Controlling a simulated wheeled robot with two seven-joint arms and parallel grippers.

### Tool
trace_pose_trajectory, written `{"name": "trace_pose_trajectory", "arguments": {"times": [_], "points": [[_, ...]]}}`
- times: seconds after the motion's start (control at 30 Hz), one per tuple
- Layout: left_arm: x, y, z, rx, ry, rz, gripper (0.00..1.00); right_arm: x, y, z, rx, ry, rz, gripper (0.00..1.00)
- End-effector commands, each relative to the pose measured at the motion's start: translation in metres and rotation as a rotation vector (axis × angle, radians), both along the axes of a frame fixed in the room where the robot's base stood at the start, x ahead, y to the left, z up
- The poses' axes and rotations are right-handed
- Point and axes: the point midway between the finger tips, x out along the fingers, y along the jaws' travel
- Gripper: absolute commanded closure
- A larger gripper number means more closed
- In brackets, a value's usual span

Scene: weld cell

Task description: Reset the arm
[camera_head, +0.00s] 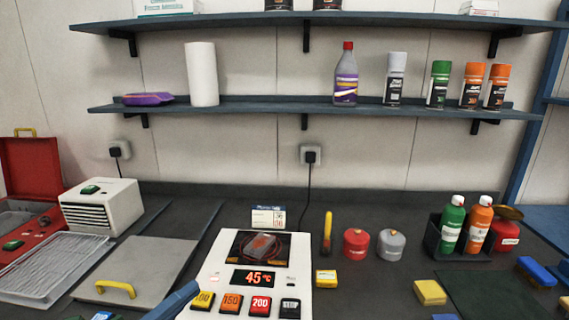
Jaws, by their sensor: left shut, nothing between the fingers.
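My right gripper is not in view.
The device reads 45 °C and has several buttons. Left are a grey plate with a yellow handle (115,288), a wire tray (50,268) and a white box (100,207). Right are a red canister (356,244), a grey canister (391,245) and a bottle caddy (433,240).

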Motion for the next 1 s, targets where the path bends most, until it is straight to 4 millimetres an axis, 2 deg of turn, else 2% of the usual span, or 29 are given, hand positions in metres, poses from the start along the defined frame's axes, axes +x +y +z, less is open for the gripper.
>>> {"name": "trace_pose_trajectory", "arguments": {"times": [0.07,0.1,0.17,0.2,0.23,0.3,0.4,0.5,0.6,0.73,0.77,0.87,1.0], "points": [[0.004,0.018,0.011,-0.238,-0.005,0.133,1.00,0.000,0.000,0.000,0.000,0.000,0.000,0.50],[0.007,0.035,0.010,-0.371,0.008,0.232,1.00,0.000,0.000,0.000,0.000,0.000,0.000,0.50],[0.007,0.067,-0.006,-0.578,0.073,0.424,1.00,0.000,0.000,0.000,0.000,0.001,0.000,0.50],[0.003,0.089,-0.031,-0.711,0.156,0.574,1.00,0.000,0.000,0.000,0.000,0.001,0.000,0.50],[-0.002,0.102,-0.054,-0.792,0.231,0.684,1.00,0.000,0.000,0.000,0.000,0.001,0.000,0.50],[-0.024,0.114,-0.111,-0.923,0.430,0.899,1.00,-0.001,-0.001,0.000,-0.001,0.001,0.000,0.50],[-0.062,0.104,-0.176,-1.009,0.714,1.101,1.00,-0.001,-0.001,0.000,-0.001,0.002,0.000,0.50],[-0.101,0.079,-0.220,-1.033,0.976,1.217,1.00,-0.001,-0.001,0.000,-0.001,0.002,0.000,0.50],[-0.138,0.048,-0.248,-1.024,1.219,1.281,1.00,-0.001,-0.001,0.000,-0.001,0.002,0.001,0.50],[-0.186,0.003,-0.267,-0.978,1.524,1.299,1.00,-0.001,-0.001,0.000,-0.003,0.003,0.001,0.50],[-0.188,-0.001,-0.276,-0.966,1.553,1.303,1.00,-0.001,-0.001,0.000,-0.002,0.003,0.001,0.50],[-0.183,0.001,-0.315,-0.947,1.560,1.323,1.00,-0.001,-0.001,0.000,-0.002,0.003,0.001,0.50],[-0.187,0.001,-0.372,-0.923,1.583,1.344,1.00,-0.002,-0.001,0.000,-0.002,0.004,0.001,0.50]]}}
